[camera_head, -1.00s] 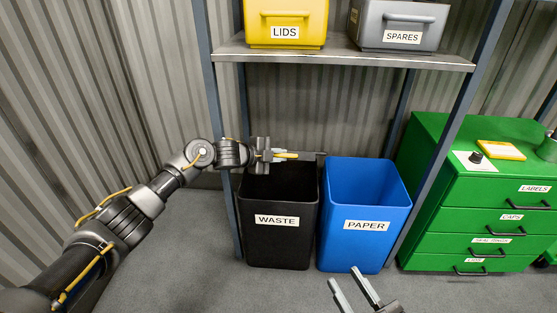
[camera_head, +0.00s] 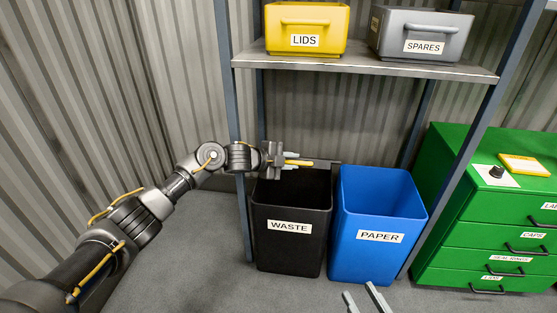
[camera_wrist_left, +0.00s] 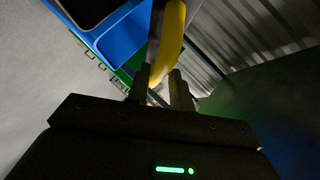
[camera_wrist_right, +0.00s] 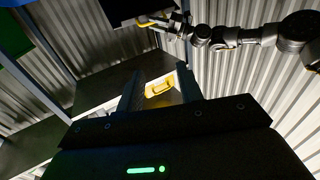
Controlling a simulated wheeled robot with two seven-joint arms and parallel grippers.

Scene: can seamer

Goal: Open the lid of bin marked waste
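The black bin marked WASTE (camera_head: 290,245) stands on the floor under the shelf, its top uncovered and its dark inside showing. Its lid (camera_head: 322,163) stands raised at the back rim, nearly edge-on; the right wrist view shows a dark panel (camera_wrist_right: 122,10) with a yellow handle. My left gripper (camera_head: 296,161) is above the bin's back left. Its fingers lie either side of the yellow handle (camera_wrist_left: 172,35) and look parted, with the handle between them. Whether a finger touches it is unclear. My right gripper (camera_head: 365,300) is open and empty, low in front of the blue bin.
The blue PAPER bin (camera_head: 380,250) stands close on the right of the black one. Shelf posts and a shelf (camera_head: 365,68) with a yellow LIDS box (camera_head: 305,20) and a grey SPARES box (camera_head: 420,25) surround them. Green drawers (camera_head: 490,210) are at right.

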